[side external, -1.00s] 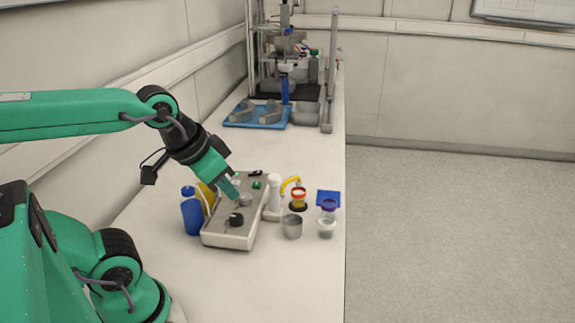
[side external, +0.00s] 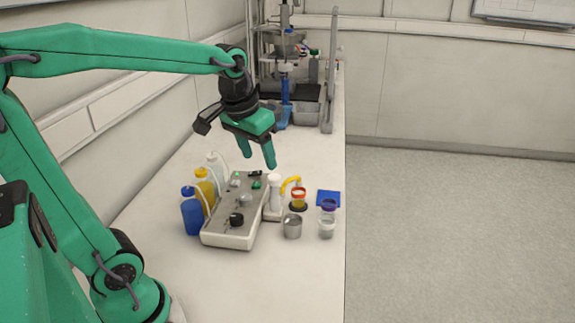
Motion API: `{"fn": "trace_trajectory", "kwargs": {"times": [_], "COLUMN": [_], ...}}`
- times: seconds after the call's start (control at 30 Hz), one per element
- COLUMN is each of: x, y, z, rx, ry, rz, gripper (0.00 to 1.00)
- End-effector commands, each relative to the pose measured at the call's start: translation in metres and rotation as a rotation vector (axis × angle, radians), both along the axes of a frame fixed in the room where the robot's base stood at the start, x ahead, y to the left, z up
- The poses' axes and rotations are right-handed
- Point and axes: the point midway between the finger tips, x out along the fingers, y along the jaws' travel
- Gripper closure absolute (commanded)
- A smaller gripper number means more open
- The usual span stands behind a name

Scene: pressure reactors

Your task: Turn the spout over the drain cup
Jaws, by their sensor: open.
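The yellow spout (side external: 291,181) arches from the top of a white column (side external: 275,192) at the right side of the grey-white console (side external: 229,240). Its tip is over or close to an orange-rimmed cup (side external: 299,194) on a dark round base. A grey metal cup (side external: 292,227), which may be the drain cup, stands on the table in front of it. My gripper (side external: 258,160) is open and empty, pointing down above and behind the console, up and left of the spout. It is apart from everything.
Blue, yellow and white bottles (side external: 192,212) stand along the console's left side. A clear cup (side external: 326,226) and a purple-rimmed cup by a blue square (side external: 328,197) are near the table's right edge. A reactor stand (side external: 328,90) is at the back. The front table is clear.

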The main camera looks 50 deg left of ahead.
Motion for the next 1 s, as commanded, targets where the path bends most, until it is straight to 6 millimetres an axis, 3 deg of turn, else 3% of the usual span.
{"fn": "trace_trajectory", "kwargs": {"times": [0.27, 0.6, 0.8, 1.0], "x": [0.046, 0.091, 0.105, 0.108], "y": [0.034, 0.081, 0.099, 0.103], "z": [-0.013, -0.044, -0.058, -0.062], "rx": [-0.025, -0.059, -0.073, -0.076], "ry": [0.101, 0.214, 0.251, 0.261], "rz": [0.098, 0.211, 0.249, 0.259], "gripper": [0.44, 0.44, 0.44, 0.44]}}
